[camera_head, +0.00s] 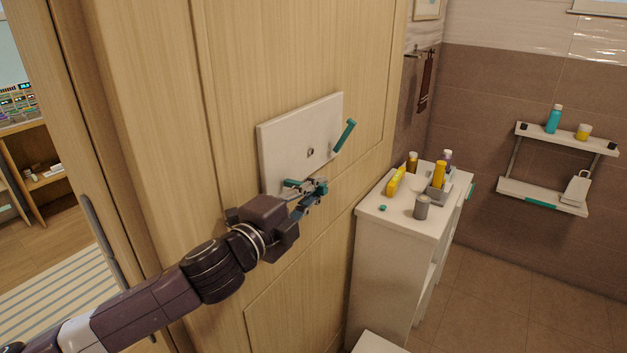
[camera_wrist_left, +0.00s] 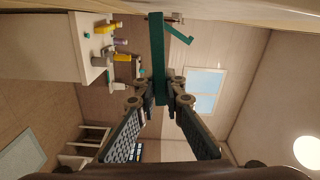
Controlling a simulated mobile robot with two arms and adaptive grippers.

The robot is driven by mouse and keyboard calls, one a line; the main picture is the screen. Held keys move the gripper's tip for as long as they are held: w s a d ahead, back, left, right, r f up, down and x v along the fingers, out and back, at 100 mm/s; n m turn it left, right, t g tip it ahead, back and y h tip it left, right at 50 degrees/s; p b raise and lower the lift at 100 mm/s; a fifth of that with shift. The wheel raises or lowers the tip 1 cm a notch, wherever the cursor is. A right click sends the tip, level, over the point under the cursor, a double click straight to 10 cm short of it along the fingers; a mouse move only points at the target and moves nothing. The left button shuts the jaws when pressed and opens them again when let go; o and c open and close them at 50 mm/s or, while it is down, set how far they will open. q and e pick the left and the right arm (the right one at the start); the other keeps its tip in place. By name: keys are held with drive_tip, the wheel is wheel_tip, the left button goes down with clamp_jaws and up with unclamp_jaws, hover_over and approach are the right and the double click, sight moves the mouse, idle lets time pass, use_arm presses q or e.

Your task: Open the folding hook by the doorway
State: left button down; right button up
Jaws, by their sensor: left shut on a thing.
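A white plate (camera_head: 300,142) is mounted on the wooden panel and carries teal hooks. One teal hook (camera_head: 344,136) stands out from the plate's right side, clear of my gripper. My left gripper (camera_head: 307,193) is at the plate's lower edge, shut on another teal hook, partly hidden by the fingers in the head view. In the left wrist view this gripped hook (camera_wrist_left: 157,50) is a long teal bar running between my fingertips (camera_wrist_left: 160,92). The other hook (camera_wrist_left: 179,33) shows beyond it. My right gripper is in neither view.
A white cabinet (camera_head: 383,265) with bottles and a grey cup (camera_head: 421,207) on top stands right of the panel. A wall shelf (camera_head: 545,197) hangs farther right. A dark vertical handle (camera_head: 108,245) is at lower left. The tiled floor (camera_head: 500,290) is clear.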

use_arm(q)
drive_tip(key=shift+s+d+f+m, duration=0.1)
drive_tip(key=shift+f+m, duration=0.4)
drive_tip(key=shift+m, duration=0.2)
drive_tip(key=c, duration=2)
unclamp_jaws()
drive_tip(key=v, duration=1.2)
